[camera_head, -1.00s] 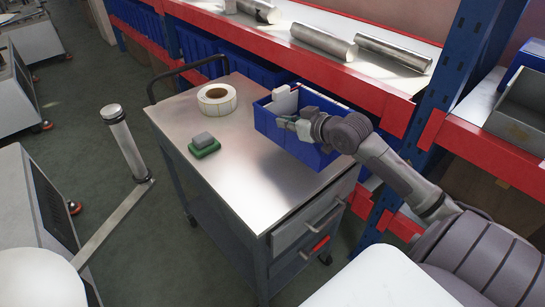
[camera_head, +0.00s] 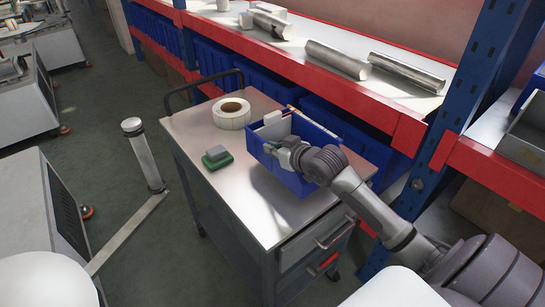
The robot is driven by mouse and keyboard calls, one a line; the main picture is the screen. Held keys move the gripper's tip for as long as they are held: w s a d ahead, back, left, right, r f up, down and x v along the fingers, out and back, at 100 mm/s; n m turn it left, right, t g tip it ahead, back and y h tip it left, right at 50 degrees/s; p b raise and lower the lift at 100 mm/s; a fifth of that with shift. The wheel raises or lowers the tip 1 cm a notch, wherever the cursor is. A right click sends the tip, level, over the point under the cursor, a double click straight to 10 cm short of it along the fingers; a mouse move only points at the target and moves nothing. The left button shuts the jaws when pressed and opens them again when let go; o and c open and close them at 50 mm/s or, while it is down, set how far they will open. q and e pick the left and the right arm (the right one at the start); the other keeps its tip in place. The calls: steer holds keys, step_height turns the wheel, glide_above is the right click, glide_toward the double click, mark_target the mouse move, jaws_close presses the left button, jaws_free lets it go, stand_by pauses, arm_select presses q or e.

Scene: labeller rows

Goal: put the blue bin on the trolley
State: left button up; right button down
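The blue bin (camera_head: 284,179) is over the right part of the steel trolley top (camera_head: 235,198), roughly upright. A white piece and a thin rod show in the bin. I cannot tell whether its base touches the trolley top. My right gripper (camera_head: 280,154) reaches in from the right and is shut on the bin's near wall; its fingertips are partly hidden. My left gripper is not in view.
A white tape roll (camera_head: 231,113) and a green-and-grey block (camera_head: 217,158) sit on the trolley left of the bin. Behind stands a rack with a red-edged shelf (camera_head: 400,126) of metal cylinders and a blue post (camera_head: 474,85). The trolley's front-left top is clear.

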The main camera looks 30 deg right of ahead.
mark_target(272, 159)
steer(key=shift+f, duration=1.9)
steer(key=c, duration=1.8)
jaws_free()
steer(key=shift+f, duration=0.15)
steer(key=o, duration=0.5)
steer(key=v, duration=1.2)
steer(key=shift+s, duration=0.1)
steer(key=shift+a, duration=0.1)
